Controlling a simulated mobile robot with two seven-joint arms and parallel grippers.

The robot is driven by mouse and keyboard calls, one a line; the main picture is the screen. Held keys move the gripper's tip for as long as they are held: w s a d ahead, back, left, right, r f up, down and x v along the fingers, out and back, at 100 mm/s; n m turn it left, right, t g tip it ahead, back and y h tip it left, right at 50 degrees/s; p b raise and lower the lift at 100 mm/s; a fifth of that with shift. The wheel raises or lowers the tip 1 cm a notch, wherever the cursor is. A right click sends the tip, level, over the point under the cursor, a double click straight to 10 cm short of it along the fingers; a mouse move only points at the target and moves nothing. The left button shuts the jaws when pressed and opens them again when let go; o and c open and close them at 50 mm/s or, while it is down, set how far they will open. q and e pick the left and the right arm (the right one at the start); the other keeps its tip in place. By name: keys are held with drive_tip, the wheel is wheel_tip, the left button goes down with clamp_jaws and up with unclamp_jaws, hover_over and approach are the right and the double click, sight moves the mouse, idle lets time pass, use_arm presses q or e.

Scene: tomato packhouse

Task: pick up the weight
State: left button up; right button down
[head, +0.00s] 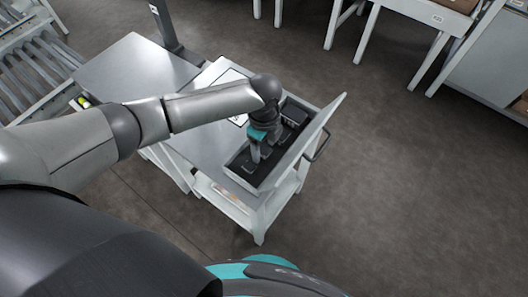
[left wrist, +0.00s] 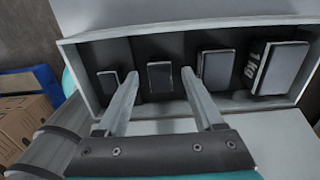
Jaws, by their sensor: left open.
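Several dark block weights sit in a row in a grey, dark-lined case (head: 241,179), which also shows in the left wrist view (left wrist: 190,28). They grow from the small block (left wrist: 108,84) at left, through a second block (left wrist: 160,77) and a third block (left wrist: 217,69), to the large block (left wrist: 282,68) marked 1kg. My left gripper (left wrist: 159,80) is open and empty over the case. Its fingertips lie either side of the second block in that view; I cannot tell whether they touch it. My left gripper (head: 258,152) hides part of the case in the head view. My right gripper is not in view.
The case stands on a metal-topped table (head: 135,68), its raised lid (head: 308,140) at the right side. A white sheet or panel (head: 238,78) lies behind it. A roller conveyor (head: 35,75) is at the far left. The floor right of the table is clear.

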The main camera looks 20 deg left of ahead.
use_arm(q)
clamp_jaws()
idle(0.5)
